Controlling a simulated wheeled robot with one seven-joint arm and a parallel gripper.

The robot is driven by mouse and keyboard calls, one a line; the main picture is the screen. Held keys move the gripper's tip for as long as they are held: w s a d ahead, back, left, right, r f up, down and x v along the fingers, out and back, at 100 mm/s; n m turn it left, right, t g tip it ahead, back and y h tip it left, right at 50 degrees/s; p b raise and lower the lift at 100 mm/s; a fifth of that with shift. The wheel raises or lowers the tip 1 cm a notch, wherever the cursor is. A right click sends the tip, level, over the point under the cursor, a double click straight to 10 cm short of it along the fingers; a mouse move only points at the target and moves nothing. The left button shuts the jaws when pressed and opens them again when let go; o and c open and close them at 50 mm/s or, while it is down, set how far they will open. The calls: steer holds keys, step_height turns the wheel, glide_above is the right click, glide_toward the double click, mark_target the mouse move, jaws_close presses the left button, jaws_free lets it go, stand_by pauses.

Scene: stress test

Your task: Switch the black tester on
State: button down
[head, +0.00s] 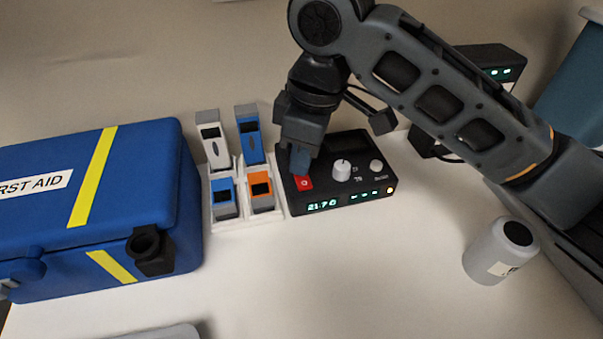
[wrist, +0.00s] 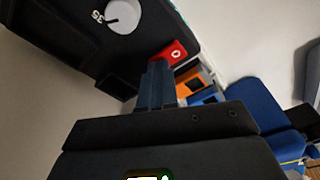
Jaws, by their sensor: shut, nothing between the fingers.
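The black tester (head: 338,208) stands on the white table at the middle of the head view. Its front display is lit and reads 21.70, with small green lights and one orange light beside it. On its top are a red switch (head: 304,184) marked with a circle and two white knobs. The red switch also shows in the wrist view (wrist: 174,52), next to a large white knob (wrist: 122,15). My gripper (head: 301,163) is shut and empty, pointing down with its fingertips at the red switch. I cannot tell whether they touch it.
A white rack (head: 245,221) with several blue, white and orange holders stands close left of the tester. A blue first aid case (head: 60,225) is at the left. A grey bottle (head: 490,258) stands at the right. A second black device (head: 490,62) is behind my arm. The front middle is clear.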

step_height(320, 180, up, 7)
steer(key=p, duration=0.6)
steer(key=shift+p, duration=0.3)
steer(key=shift+f, duration=0.1)
